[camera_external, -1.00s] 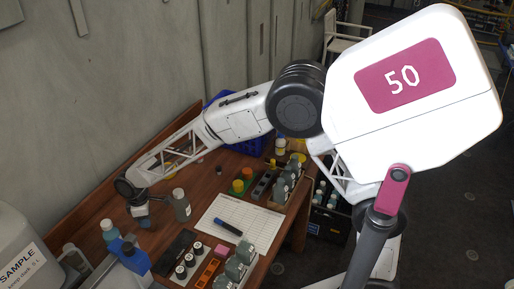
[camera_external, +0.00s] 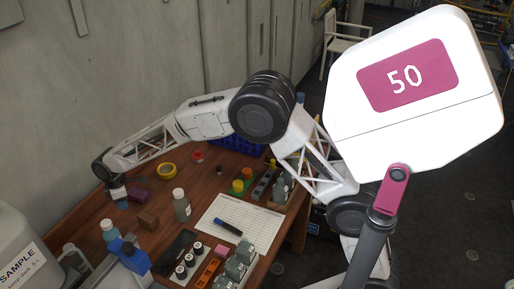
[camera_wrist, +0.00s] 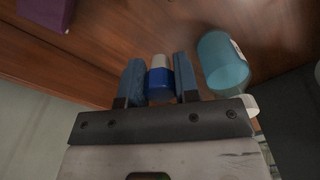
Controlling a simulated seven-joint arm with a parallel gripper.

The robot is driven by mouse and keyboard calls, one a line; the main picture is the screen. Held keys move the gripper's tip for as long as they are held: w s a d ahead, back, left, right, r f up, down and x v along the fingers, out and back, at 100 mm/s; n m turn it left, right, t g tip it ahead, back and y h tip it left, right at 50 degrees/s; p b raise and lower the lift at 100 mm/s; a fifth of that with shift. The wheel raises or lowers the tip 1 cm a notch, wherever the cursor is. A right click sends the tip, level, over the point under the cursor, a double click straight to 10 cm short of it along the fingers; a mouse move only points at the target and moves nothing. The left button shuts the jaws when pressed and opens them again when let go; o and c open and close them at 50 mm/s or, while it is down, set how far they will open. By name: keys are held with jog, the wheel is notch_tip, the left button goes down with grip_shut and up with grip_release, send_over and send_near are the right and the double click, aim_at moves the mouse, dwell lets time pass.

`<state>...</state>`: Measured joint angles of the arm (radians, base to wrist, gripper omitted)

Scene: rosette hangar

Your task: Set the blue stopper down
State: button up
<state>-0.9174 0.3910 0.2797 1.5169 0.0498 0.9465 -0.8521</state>
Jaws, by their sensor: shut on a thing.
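My gripper (camera_external: 118,198) is at the far left of the table, low over the wood near its back edge. In the wrist view its two blue-grey fingers (camera_wrist: 159,82) are closed on the blue stopper (camera_wrist: 158,77), which has a white end. The wooden tabletop (camera_wrist: 120,40) shows beyond the stopper; I cannot tell whether the stopper touches it. In the external view the stopper is too small to make out at the gripper.
A translucent blue bottle (camera_wrist: 222,62) stands close to the right finger.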

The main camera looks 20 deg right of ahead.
jog(key=n, duration=0.2)
send_over(121, 215)
jog(key=shift+w, duration=0.1)
jog(key=shift+f, duration=0.1)
jog(key=shift+f, duration=3.1)
jog(key=shift+f, duration=1.85)
jog(key=shift+f, duration=0.1)
jog(key=o, duration=1)
jog(key=shift+c, duration=0.2)
